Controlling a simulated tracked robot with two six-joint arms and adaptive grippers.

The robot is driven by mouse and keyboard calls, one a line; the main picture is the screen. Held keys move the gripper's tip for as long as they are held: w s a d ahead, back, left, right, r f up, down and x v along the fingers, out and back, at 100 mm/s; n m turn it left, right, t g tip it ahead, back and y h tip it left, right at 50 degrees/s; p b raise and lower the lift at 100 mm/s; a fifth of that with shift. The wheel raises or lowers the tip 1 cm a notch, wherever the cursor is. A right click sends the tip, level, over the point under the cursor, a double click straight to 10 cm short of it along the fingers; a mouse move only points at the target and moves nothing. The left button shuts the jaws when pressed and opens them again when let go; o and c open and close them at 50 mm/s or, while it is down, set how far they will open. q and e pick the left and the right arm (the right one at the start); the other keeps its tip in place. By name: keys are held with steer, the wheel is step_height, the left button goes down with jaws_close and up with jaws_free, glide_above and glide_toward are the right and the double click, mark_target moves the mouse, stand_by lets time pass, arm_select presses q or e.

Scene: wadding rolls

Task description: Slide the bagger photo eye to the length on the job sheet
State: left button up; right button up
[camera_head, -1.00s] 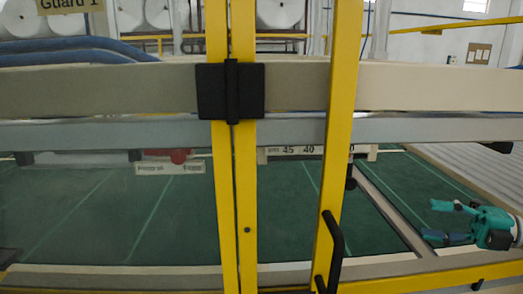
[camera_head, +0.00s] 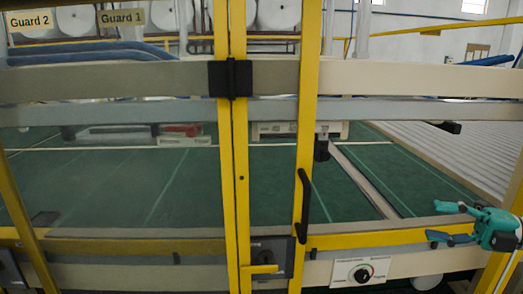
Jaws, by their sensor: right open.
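My right gripper (camera_head: 440,221) is at the right edge, open and empty, with teal fingers apart. It is in front of the yellow guard frame, right of the black door handle (camera_head: 304,199). A small black block (camera_head: 321,148) hangs under the pale rail behind the guard; it may be the photo eye, but I cannot tell for sure. A white scale strip (camera_head: 275,130) is left of it, partly hidden by a yellow post, its figures unreadable now. A red part with a white label (camera_head: 183,135) is farther left. I see no job sheet that I can read. My left gripper is not in view.
Yellow guard posts (camera_head: 240,180) and long beams cross in front of the green bed (camera_head: 110,195). A panel with a dial (camera_head: 361,271) and a yellow latch (camera_head: 262,269) are low in front. "Guard 1" (camera_head: 122,17) and "Guard 2" (camera_head: 30,20) signs are at upper left.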

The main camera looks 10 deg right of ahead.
steer(key=w+a+f+m+t+h, duration=0.2)
steer(key=w+f+m+t, duration=0.3)
steer(key=w+m, duration=0.2)
steer(key=w+a+f+m+t+h, duration=0.1)
steer(key=w+a+f+m+t, duration=0.25)
steer(key=w+m, duration=0.35)
steer(key=w+a+f+m+h, duration=0.1)
steer(key=a+f+m+h, duration=0.25)
steer(key=f, duration=0.35)
steer(key=a+f+m+g+h, duration=0.1)
steer(key=a+f+m+h, duration=0.1)
steer(key=f+m, duration=0.45)
steer(key=w+a+f+m+h, duration=0.1)
steer(key=a+f+m+h, duration=0.15)
steer(key=f, duration=0.55)
steer(key=s+a+f+m+g+h, duration=0.1)
steer(key=s+a+f+m+g, duration=0.1)
steer(key=s+a+f+g, duration=0.45)
steer(key=s+a+f+m+g, duration=0.2)
steer(key=s+a+f, duration=0.2)
steer(key=s+f, duration=0.6)
steer(key=s+a+f+m+g, duration=0.1)
steer(key=s+a+f+g, duration=0.2)
steer(key=s, duration=0.5)
steer(key=s+a+f+m+g, duration=0.1)
steer(key=s+a+f+g, duration=0.2)
steer(key=s, duration=0.6)
steer(key=shift+s+f+g, duration=0.2)
steer(key=shift+f+g, duration=0.05)
steer(key=shift+g, duration=0.15)
